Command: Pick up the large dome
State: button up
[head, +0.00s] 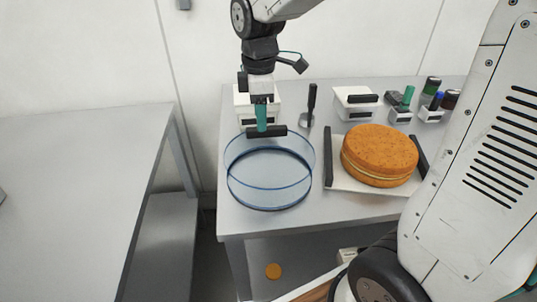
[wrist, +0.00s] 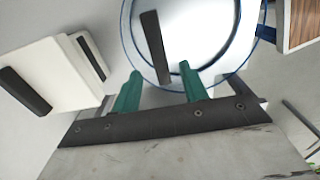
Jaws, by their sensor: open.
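The large dome (head: 268,205) is a clear, blue-rimmed round cover on the left part of the table, with a dark bar handle (head: 277,132) on top. My gripper (head: 262,129) points down at this handle, and its teal fingers overlap the bar in the head view. In the wrist view the dome (wrist: 219,72) lies beyond my gripper (wrist: 160,70). The handle (wrist: 152,40) runs lengthwise between the two spread fingers, which are open. Whether the fingertips are down beside the bar or still above it is hard to tell.
A layered orange cake (head: 380,153) sits on a white tray (head: 345,182) with dark handles, right of the dome. Behind are white lidded boxes (head: 355,104), a dark-handled spatula (head: 309,105) and small bottles (head: 431,86). The left table (head: 80,165) is bare.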

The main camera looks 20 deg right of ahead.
notch_tip(320, 180, down, 3)
jog(key=shift+d+f, duration=0.1)
grip_shut()
